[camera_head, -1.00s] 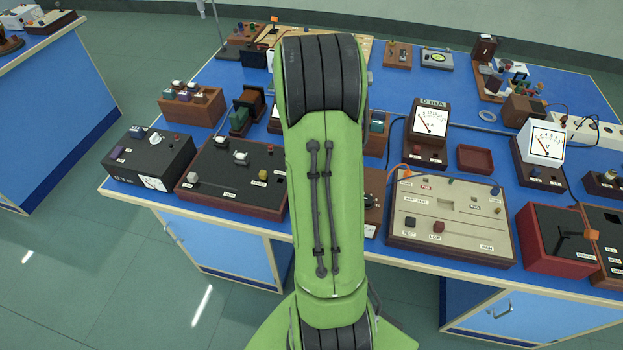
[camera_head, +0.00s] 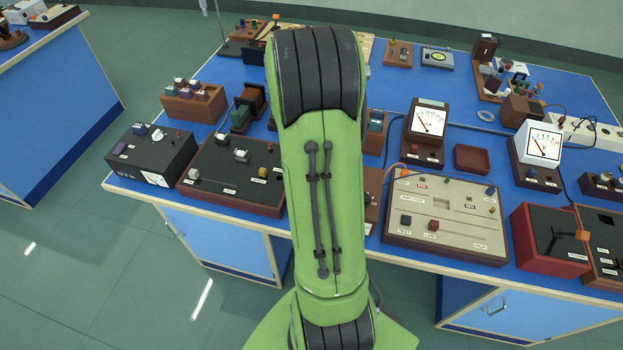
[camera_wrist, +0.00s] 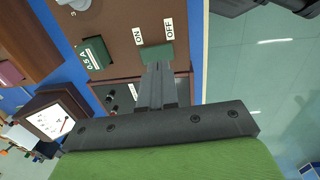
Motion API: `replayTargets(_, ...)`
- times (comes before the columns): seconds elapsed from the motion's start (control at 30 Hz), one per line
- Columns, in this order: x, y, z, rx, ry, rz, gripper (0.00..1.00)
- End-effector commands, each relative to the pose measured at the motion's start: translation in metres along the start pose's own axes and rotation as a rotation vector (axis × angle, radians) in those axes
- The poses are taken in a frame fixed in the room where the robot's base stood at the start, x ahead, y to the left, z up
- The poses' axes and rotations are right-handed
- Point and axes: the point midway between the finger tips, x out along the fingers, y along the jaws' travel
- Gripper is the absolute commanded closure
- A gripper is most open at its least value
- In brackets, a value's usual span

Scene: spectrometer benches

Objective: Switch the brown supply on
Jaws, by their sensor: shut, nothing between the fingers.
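The brown supply (camera_wrist: 125,20) shows in the wrist view as a brown panel with ON and OFF labels. A green switch (camera_wrist: 157,53) sits between the labels, at the panel's edge. My gripper (camera_wrist: 156,68) is shut and empty, with its fingertips at or just over the green switch. I cannot tell whether they touch it, or which way the switch is set. A green block labelled 0.5 A (camera_wrist: 93,54) is on the same panel. In the head view my arm hides the gripper and most of the supply; a brown strip (camera_head: 371,212) shows to the arm's right.
A dark-topped box (camera_wrist: 180,88) stands beside the supply, and a brown meter (camera_wrist: 50,118) is near it. In the head view a beige panel (camera_head: 460,215) stands to the right and a black supply (camera_head: 150,155) at the far left. The bench's front edge is close, with open floor beyond.

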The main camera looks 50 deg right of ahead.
Motion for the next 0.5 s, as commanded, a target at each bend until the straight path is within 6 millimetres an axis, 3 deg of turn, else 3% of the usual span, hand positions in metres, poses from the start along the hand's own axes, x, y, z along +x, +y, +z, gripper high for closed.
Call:
replayTargets(0.03, -0.022, 0.002, -0.006, -0.003, 0.001, 0.002, 1.0)
replayTargets(0.3, -0.083, -0.002, -0.006, 0.0, 0.003, 0.005, 1.0)
replayTargets(0.5, -0.11, -0.003, -0.005, 0.001, 0.001, 0.002, 1.0)
